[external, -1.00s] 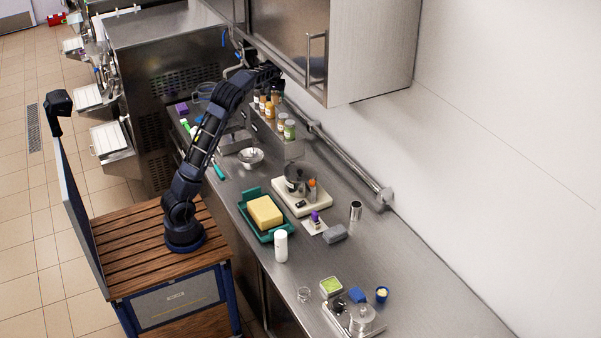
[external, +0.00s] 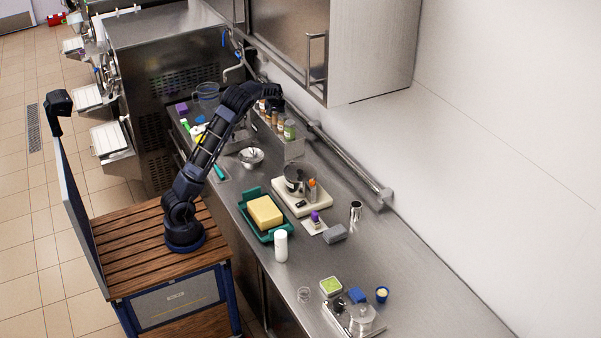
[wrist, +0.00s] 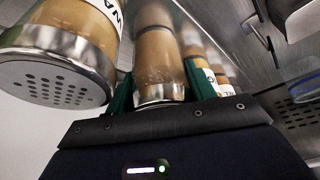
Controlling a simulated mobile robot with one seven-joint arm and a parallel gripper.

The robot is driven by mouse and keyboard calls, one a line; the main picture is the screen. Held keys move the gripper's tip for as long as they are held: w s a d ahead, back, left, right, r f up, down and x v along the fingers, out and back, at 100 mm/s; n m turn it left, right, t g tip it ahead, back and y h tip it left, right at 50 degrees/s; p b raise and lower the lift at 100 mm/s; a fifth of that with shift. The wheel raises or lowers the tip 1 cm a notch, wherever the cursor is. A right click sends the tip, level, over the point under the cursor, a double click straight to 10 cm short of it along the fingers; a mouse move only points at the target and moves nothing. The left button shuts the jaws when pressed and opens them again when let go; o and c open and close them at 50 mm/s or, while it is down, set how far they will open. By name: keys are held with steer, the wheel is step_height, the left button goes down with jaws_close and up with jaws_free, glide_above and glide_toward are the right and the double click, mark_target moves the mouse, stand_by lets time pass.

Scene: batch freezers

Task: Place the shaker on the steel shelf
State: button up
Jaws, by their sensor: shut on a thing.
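In the wrist view, the green fingers of my gripper (wrist: 158,85) are shut on a shaker (wrist: 158,55), a clear container with brown contents and a metal end. In the external view my gripper (external: 273,96) is at the back of the counter, over the far part of the steel shelf (external: 293,151). The held shaker is hard to make out there behind the arm. I cannot tell whether it touches the shelf. Another shaker (wrist: 75,45) with a perforated metal cap is close beside it at the left of the wrist view.
Several spice jars (external: 289,130) stand in a row on the shelf. A wall cabinet (external: 365,50) hangs above, close to the arm. A steel bowl (external: 251,156), a white scale (external: 298,204) and a green tray (external: 282,231) occupy the counter.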

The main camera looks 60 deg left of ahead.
steer(key=shift+f, duration=0.1)
steer(key=o, duration=1)
steer(key=shift+o, duration=0.2)
steer(key=v, duration=1.1)
steer(key=s+d+r+m+t+h, duration=0.1)
steer(key=s+d+r, duration=0.2)
steer(key=s+d, duration=0.35)
steer(key=s+d+r+m+h, duration=0.2)
steer(key=s+d+r, duration=0.25)
steer(key=d, duration=0.35)
steer(key=s+d+m+h, duration=0.1)
steer(key=s+d+m, duration=0.4)
steer(key=s+d, duration=1.75)
steer(key=s+d+f+m, duration=0.1)
steer(key=s, duration=0.4)
steer(key=s+d+f+m+t, duration=0.1)
steer(key=s+d+f, duration=0.1)
steer(key=s, duration=0.4)
steer(key=shift+s+d+m, duration=0.3)
steer(key=shift+s, duration=0.05)
